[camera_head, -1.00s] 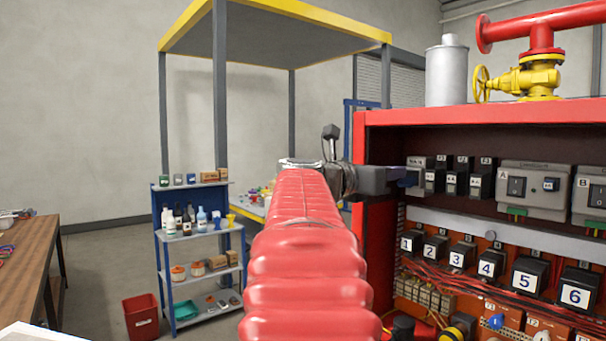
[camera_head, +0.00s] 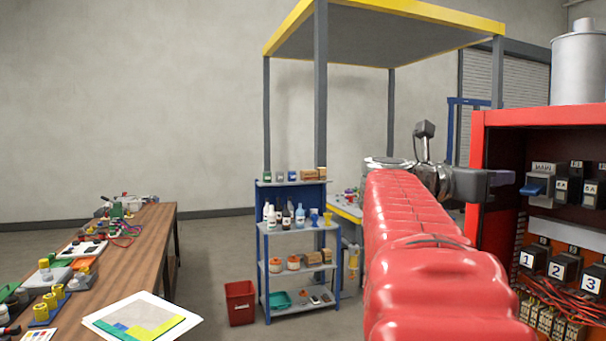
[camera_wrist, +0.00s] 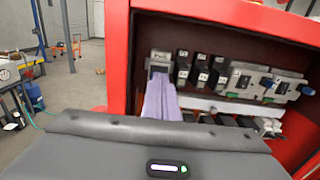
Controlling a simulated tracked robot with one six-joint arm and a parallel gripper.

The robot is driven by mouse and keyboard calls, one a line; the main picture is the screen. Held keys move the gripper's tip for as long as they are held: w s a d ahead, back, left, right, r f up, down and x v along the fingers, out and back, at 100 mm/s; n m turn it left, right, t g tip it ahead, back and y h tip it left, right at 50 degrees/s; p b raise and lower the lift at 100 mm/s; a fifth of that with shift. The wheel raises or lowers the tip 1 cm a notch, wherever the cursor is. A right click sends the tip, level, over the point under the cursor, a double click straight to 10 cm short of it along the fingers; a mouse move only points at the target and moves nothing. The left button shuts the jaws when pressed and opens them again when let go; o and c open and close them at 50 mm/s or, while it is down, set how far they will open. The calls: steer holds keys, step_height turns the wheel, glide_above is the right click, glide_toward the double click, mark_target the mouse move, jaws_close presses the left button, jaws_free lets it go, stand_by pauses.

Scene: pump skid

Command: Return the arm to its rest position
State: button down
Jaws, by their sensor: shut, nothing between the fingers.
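My red arm reaches forward on the right side of the head view. My gripper (camera_head: 508,179) is at its far end, pointing right, at the open front of the red cabinet (camera_head: 479,150). In the wrist view its purple fingers (camera_wrist: 161,98) are shut with nothing between them. They point at the grey MAIN switch block (camera_wrist: 159,62) and hide its lower part. In the head view the MAIN switch (camera_head: 537,187) has a blue lever, and a small gap shows between it and the fingertips.
The cabinet also holds numbered black blocks (camera_head: 563,267) and red wires. A wooden bench (camera_head: 140,255) with small parts stands at left. A blue shelf (camera_head: 290,188) with bottles and a red bin (camera_head: 240,302) stand in the middle.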

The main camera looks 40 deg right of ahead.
stand_by(0.5)
steer(key=w+a+f+m+t+y, duration=0.6)
steer(key=w+a+f+t, duration=0.4)
steer(key=w+a+f, duration=1)
steer(key=s+a+f+m+t+y, duration=0.1)
steer(key=a+f+m+y, duration=0.1)
steer(key=a+f, duration=0.5)
steer(key=s+a+f+m+y, duration=0.1)
steer(key=a+f+m+y, duration=0.2)
steer(key=a, duration=1.1)
steer(key=s+a+f+m+t+y, duration=0.1)
steer(key=a+f+y, duration=0.4)
steer(key=a+f, duration=0.5)
steer(key=shift+s+a+f+m+t+y, duration=0.3)
steer(key=shift+s+f+m, duration=0.1)
steer(key=shift+f+m, duration=0.25)
steer(key=shift+d+r, duration=0.1)
steer(key=shift+d, duration=0.05)
